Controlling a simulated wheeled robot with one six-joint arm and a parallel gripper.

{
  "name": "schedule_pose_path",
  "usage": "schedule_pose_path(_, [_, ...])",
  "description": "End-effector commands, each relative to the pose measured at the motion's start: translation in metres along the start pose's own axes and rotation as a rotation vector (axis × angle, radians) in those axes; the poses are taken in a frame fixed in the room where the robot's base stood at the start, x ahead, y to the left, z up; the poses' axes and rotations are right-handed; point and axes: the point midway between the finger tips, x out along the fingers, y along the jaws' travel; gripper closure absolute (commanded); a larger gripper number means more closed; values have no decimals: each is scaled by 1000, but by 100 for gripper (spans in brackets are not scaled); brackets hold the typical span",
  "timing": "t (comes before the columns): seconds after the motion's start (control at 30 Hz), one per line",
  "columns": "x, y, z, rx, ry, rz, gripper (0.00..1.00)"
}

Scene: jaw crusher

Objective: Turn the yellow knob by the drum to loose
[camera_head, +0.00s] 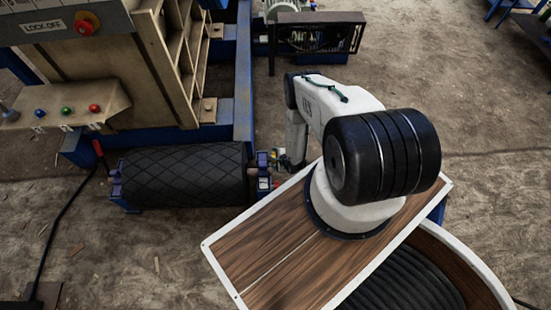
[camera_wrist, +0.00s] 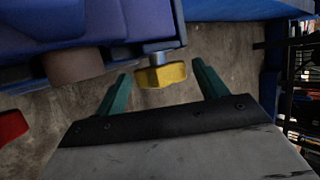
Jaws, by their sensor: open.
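The yellow knob (camera_wrist: 161,76) shows in the wrist view, on a short grey stem below a blue-purple housing (camera_wrist: 95,28). My gripper (camera_wrist: 160,82) is open, with one green finger on each side of the knob and a gap to each. I cannot tell from this view whether the fingers are level with the knob in depth. In the head view, the black drum (camera_head: 185,174) with a diamond-patterned surface lies at the left. My gripper is by the drum's right end there, mostly hidden behind my arm, and the knob cannot be made out clearly.
A red part (camera_wrist: 12,126) shows at the left edge of the wrist view. In the head view, a blue beam (camera_head: 243,75) rises behind the drum's right end. A panel with coloured buttons (camera_head: 66,110) stands at the left. Open dirt floor lies to the right.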

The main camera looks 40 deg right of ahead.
Motion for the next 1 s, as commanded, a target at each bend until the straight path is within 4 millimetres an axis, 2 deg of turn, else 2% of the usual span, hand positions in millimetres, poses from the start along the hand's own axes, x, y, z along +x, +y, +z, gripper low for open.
schedule_pose_path(0.17, [-7,0,0,1,1,1,28])
schedule_pose_path(0.6, [-71,0,0,1,1,1,28])
schedule_pose_path(0.73, [-78,0,0,0,0,0,28])
schedule_pose_path(1.0, [-78,0,0,0,-1,0,28])
